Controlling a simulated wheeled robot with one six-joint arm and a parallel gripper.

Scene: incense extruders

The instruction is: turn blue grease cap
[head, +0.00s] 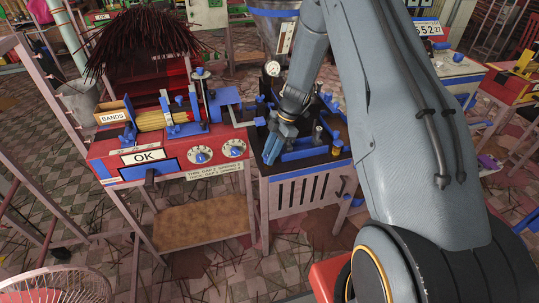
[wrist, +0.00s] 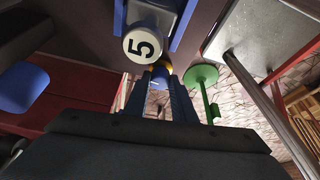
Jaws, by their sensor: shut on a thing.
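In the wrist view, the blue grease cap (wrist: 160,76) sits between the fingertips of my gripper (wrist: 158,90), with a bit of yellow behind it. The fingers stand on both sides of the cap and are shut on it. A light mark shows on the cap. Much of the cap is hidden by the fingers. In the head view, my gripper (head: 272,149) reaches down over the dark-topped machine (head: 285,203) with blue fittings. The cap cannot be made out there.
A red machine with an OK sign (head: 150,156) and two dials stands to the left.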

